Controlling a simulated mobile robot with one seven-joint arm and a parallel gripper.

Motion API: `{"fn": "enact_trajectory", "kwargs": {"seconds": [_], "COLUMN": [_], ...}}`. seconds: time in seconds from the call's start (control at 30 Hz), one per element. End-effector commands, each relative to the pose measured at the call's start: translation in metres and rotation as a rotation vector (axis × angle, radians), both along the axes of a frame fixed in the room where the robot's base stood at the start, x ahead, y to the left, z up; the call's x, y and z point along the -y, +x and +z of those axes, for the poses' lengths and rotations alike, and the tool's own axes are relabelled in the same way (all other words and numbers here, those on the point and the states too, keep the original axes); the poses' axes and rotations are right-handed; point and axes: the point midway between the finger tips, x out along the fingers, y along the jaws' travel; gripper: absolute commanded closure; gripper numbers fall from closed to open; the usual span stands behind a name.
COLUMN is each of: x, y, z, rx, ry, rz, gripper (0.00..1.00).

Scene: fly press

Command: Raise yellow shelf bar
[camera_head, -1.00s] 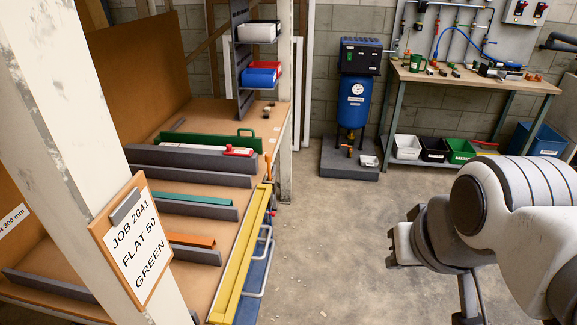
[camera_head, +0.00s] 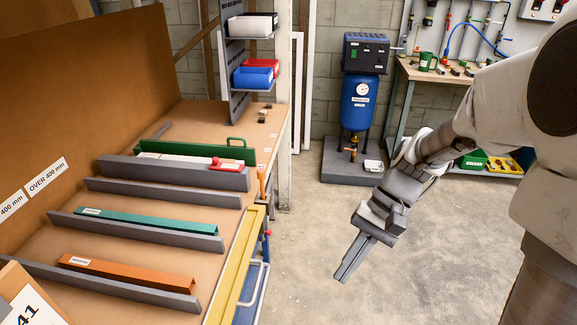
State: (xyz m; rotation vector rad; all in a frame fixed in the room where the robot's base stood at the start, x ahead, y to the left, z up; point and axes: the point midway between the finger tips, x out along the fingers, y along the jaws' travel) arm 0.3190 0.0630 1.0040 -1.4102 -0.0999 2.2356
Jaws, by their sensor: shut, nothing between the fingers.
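The yellow shelf bar (camera_head: 237,267) runs along the front edge of the wooden shelf (camera_head: 160,226). It looks lowered against the edge, and its near end leaves the picture at the bottom. An orange upright handle (camera_head: 262,184) stands near its far end. My gripper (camera_head: 343,274) is shut and empty. It points down and to the left over the open floor, to the right of the bar and clearly apart from it.
Grey dividers (camera_head: 150,230) part the shelf into lanes holding a green bar (camera_head: 150,222) and an orange bar (camera_head: 130,274). A pale handle (camera_head: 256,283) juts out on the blue front below the yellow bar. A blue tank (camera_head: 359,100) stands behind. The floor (camera_head: 310,235) between is clear.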

Motion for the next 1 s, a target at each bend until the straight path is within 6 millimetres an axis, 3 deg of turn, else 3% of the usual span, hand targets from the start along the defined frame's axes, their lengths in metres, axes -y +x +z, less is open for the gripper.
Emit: {"fn": "enact_trajectory", "kwargs": {"seconds": [0.03, 0.5, 1.0], "x": [-0.003, -0.038, -0.06], "y": [0.004, 0.034, 0.055], "z": [-0.016, -0.12, -0.236], "rx": [-0.058, -0.514, -0.913], "ry": [0.038, 0.447, 0.967], "rz": [-0.02, -0.223, -0.517], "gripper": [1.0, 1.0, 1.0]}}
